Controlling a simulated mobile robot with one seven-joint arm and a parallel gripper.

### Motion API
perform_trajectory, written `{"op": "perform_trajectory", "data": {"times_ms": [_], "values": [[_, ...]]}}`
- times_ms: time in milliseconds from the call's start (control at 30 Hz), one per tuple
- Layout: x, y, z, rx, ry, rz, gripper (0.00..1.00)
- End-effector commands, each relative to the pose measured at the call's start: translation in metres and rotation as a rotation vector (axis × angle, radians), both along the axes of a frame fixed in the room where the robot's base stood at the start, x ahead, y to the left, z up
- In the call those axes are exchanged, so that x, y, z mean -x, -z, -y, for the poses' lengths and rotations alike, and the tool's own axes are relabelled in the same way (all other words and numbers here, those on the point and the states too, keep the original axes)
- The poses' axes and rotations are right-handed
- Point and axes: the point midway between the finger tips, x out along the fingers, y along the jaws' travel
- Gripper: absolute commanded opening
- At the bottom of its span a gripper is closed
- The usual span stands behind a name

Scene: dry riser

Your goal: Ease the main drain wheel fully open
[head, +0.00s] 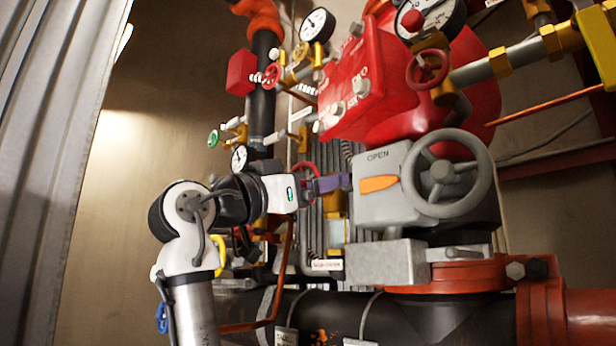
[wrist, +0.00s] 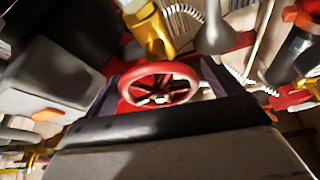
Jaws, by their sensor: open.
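A red handwheel (wrist: 158,68) with spokes and a pale centre nut shows in the wrist view, framed between my two fingers. It appears to be the main drain wheel, though no readable label confirms this. In the head view a red wheel (head: 306,164) shows partly behind my gripper (head: 328,183), its lower part hidden. My gripper is open, with dark purple fingers reaching right, one on each side of the wheel in the wrist view. I cannot tell whether either finger touches the rim.
A grey valve box (head: 382,205) with a large grey handwheel (head: 446,172), an orange pointer and the word OPEN stands close right of my gripper. A red valve body (head: 370,90), gauges and pipes crowd above. A dark pipe (head: 400,318) runs below. The wall side at left is clearer.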

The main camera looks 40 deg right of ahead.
Motion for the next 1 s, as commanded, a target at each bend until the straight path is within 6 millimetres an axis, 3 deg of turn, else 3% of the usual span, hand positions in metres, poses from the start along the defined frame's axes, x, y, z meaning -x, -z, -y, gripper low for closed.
{"op": "perform_trajectory", "data": {"times_ms": [267,600,1000], "values": [[0.0000,-0.0003,0.0012,0.000,0.000,0.000,0.91],[-0.0001,-0.0001,0.0010,0.000,0.000,0.000,0.46],[-0.0007,0.0002,0.0013,0.006,-0.001,-0.089,0.46]]}}
